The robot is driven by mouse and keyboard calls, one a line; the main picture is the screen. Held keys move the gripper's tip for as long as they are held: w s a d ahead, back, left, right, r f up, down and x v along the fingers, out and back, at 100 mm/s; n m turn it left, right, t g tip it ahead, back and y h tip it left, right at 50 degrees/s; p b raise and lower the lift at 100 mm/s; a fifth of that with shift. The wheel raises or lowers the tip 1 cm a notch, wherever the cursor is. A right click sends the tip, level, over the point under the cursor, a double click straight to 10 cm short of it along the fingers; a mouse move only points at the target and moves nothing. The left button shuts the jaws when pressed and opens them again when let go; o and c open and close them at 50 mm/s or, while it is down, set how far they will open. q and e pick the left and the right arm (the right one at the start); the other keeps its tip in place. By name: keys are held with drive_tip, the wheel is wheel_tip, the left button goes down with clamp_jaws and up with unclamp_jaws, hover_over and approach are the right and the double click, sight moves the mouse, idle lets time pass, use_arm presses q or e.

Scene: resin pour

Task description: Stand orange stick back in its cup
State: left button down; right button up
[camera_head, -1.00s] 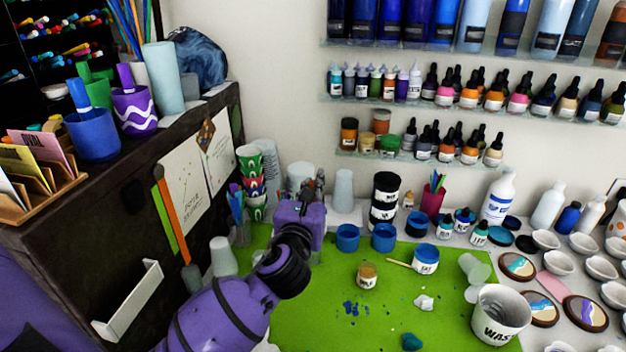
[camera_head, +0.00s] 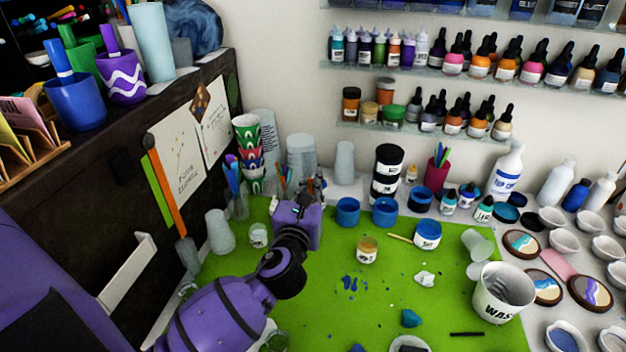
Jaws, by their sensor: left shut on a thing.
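My left gripper (camera_head: 316,184) is near the back left of the green mat (camera_head: 340,315), seen from behind. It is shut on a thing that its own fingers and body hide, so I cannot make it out. Thin orange-brown sticks (camera_head: 282,180) show just left of the fingers; their lower ends and any cup around them are hidden behind my gripper. I cannot tell which of them is the task's orange stick, or whether the fingers touch them. My right gripper is not in view.
Left of the gripper are a clear cup of coloured sticks (camera_head: 236,195) and stacked patterned cups (camera_head: 250,150). Blue jars (camera_head: 347,211) stand close on its right. A waste cup (camera_head: 502,292) is at the right. The mat's middle holds blue bits.

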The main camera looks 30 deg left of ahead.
use_arm(q)
drive_tip(key=shift+f, duration=0.1)
drive_tip(key=c, duration=1.7)
unclamp_jaws()
drive_tip(key=shift+s, duration=0.1)
drive_tip(key=v, duration=1.1)
drive_tip(key=shift+s+d, duration=0.15)
drive_tip(key=shift+s, duration=0.25)
drive_tip(key=shift+f, duration=0.1)
